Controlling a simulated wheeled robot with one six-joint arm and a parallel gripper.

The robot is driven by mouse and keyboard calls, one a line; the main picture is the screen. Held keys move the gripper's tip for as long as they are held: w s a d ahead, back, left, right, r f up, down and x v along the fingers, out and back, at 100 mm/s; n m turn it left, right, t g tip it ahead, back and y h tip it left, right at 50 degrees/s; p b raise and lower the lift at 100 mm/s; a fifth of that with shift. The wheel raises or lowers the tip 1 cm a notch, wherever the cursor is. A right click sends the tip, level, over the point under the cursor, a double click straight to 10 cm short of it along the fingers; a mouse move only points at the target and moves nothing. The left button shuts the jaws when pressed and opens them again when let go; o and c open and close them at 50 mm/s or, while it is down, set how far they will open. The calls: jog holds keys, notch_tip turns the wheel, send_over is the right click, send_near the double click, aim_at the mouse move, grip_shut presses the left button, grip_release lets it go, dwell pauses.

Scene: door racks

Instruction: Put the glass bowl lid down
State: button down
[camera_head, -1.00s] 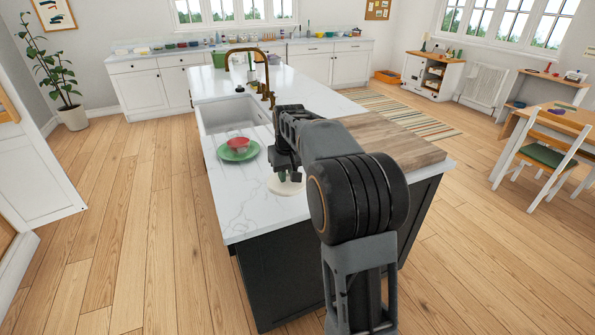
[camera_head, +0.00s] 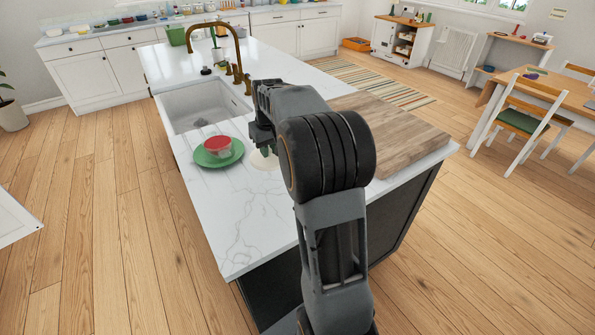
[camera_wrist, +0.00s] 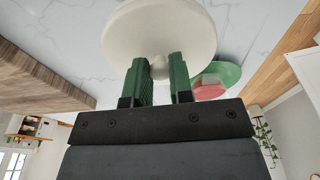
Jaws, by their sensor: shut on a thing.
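My gripper (camera_wrist: 160,72) is shut on the knob of a round off-white lid (camera_wrist: 158,27), with a green finger on each side of it. In the head view the lid (camera_head: 264,160) is mostly hidden by my arm. It is at the white marble worktop (camera_head: 235,215), just right of a green plate (camera_head: 203,161). I cannot tell whether the lid touches the worktop or hangs just above it. A small bowl with a red top (camera_head: 218,146) stands on the plate; both also show in the wrist view.
A white sink (camera_head: 205,108) with a brass tap (camera_head: 238,70) lies behind the plate. A wooden board (camera_head: 390,135) covers the island's right side. The front left of the worktop is clear. A table and chairs (camera_head: 520,120) stand to the right.

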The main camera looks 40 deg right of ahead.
jog(key=d, duration=0.1)
jog(key=s+d+f, duration=0.1)
jog(key=d, duration=0.1)
jog(key=s+d+f, duration=0.1)
jog(key=shift+d+p, duration=0.2)
jog(key=shift+p, duration=0.1)
jog(key=d+f, duration=0.1)
jog(key=s+d+f, duration=0.1)
jog(key=f, duration=0.1)
jog(key=d+f, duration=0.1)
jog(key=f, duration=0.1)
jog(key=shift+s+d, duration=0.25)
jog(key=shift+s, duration=0.1)
jog(key=f, duration=0.3)
jog(key=shift+s+d+p, duration=0.15)
jog(key=shift+d+p, duration=0.2)
jog(key=shift+f, duration=0.5)
jog(key=shift+f, duration=0.1)
jog(key=c, duration=1)
grip_release()
